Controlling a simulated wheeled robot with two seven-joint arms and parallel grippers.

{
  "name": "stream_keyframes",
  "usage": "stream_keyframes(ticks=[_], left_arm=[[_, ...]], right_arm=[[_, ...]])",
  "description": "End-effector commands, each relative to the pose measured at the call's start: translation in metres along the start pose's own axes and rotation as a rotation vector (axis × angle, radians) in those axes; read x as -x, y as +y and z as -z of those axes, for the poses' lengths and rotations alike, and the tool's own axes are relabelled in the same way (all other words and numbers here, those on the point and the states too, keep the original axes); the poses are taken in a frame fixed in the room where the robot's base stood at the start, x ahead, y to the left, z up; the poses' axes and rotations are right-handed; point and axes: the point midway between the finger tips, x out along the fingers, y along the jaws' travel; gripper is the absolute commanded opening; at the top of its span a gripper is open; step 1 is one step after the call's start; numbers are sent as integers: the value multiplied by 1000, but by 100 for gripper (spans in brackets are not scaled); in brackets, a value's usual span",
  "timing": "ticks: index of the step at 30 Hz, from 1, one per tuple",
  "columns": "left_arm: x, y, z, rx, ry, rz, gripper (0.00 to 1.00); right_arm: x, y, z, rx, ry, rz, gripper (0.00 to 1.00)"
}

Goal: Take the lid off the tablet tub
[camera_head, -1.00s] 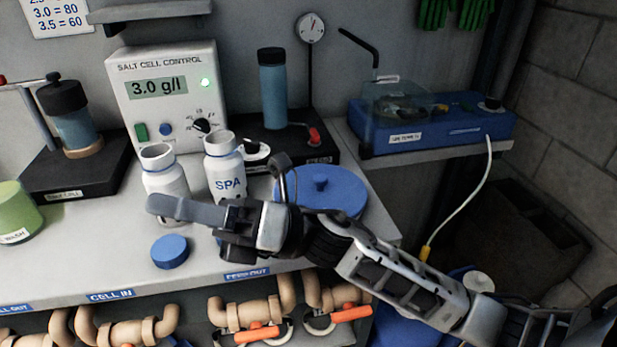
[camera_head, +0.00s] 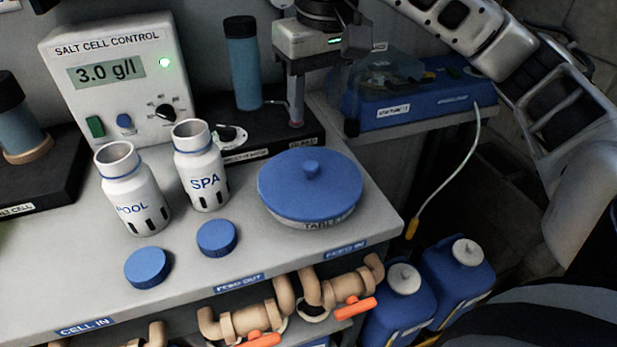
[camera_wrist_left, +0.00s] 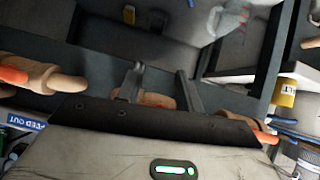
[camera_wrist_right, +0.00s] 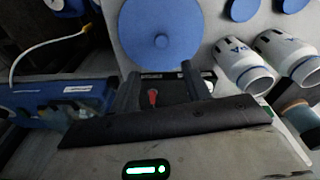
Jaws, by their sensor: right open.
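The tablet tub (camera_head: 325,221) stands on the bench near its right end, a low white round tub with a partly legible label. Its wide blue lid (camera_head: 283,190), with a small central knob (camera_head: 311,169), sits on top. The lid also shows at the top of the right wrist view (camera_wrist_right: 158,22). My right gripper (camera_head: 322,108) is open and empty, fingers pointing down, behind the tub and apart from the lid. My left gripper (camera_wrist_left: 160,75) is outside the head view. In its wrist view its fingers are apart and empty, near the pipes below the bench.
Open white POOL (camera_head: 135,195) and SPA (camera_head: 203,175) bottles stand left of the tub, with two blue caps (camera_head: 148,267) (camera_head: 217,238) in front. A blue cylinder (camera_head: 243,65) and blue device (camera_head: 425,108) stand behind. Pipes with orange handles (camera_head: 355,307) run below.

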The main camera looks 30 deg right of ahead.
Motion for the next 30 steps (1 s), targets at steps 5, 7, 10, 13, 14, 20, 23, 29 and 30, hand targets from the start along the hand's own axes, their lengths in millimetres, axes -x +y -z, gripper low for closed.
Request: stream_keyframes(ticks=[5, 7, 10, 13, 14, 20, 23, 29, 30], left_arm=[[2, 0, 5, -1, 8, 0, 36], [2, 0, 5, -2, 8, 1, 36], [2, 0, 5, -3, 7, 1, 36], [2, 0, 5, -3, 7, 1, 36], [3, 0, 5, -3, 7, 2, 36], [6, 0, 9, -9, 4, 5, 36], [6, -1, 8, -13, 0, 7, 36], [6, -1, 5, -14, -7, 8, 36], [5, -1, 4, -14, -8, 8, 36]], right_arm=[[-39, 0, -1, -1, -4, 0, 48], [-51, 0, -1, 0, -4, 0, 48], [-64, -1, -1, -1, -2, 2, 48], [-70, -1, -1, -1, -1, 2, 48], [-71, -1, -1, -1, -1, 2, 48], [-94, -3, -6, 0, -5, 2, 48], [-110, -4, -7, -1, -4, 3, 48], [-123, -4, -6, -1, -1, 3, 48], [-123, -4, -6, -1, 0, 3, 48]])
